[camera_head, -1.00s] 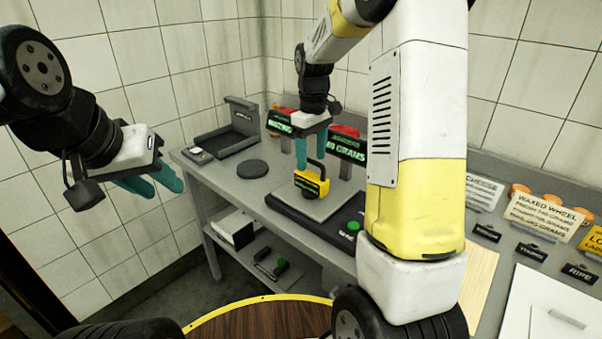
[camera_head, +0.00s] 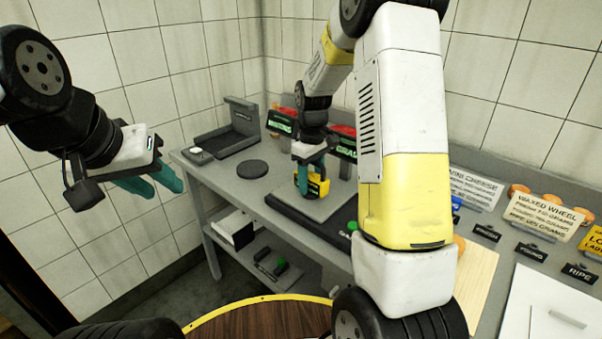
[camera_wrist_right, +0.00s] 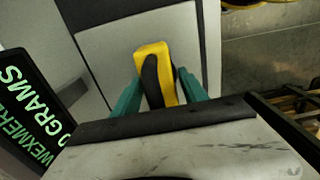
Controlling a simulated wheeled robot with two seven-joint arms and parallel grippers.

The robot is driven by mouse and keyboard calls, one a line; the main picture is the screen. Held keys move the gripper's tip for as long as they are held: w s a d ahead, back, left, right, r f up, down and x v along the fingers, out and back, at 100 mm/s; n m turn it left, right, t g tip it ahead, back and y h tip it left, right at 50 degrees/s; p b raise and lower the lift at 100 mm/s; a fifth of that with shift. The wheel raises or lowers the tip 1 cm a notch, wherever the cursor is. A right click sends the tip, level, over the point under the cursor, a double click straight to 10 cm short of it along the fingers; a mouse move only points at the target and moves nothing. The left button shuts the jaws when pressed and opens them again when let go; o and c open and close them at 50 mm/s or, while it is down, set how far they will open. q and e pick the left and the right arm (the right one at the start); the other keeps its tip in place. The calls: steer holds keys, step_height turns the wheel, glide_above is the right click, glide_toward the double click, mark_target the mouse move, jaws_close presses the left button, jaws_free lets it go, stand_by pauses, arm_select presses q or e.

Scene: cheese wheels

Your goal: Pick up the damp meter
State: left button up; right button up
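The damp meter, a yellow block with a black handle, stands on the light plate of a scale on the grey table; it shows in the head view (camera_head: 319,187) and the right wrist view (camera_wrist_right: 153,53). My right gripper (camera_head: 310,180) is lowered over it, teal fingers pointing down. In the right wrist view the fingers (camera_wrist_right: 159,82) are spread on both sides of the handle, with small gaps visible. The fingers partly hide the meter in the head view. My left gripper (camera_head: 158,184) is open and empty at the left, away from the table.
Green-lettered display signs (camera_head: 281,122) stand behind the scale. A black disc (camera_head: 252,169) and a grey tray-like device (camera_head: 228,135) are to its left. Label cards (camera_head: 541,214) and a light wooden board (camera_head: 478,270) lie to the right. A lower shelf (camera_head: 262,262) holds items.

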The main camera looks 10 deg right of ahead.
jaws_close()
steer(key=shift+r, duration=0.1)
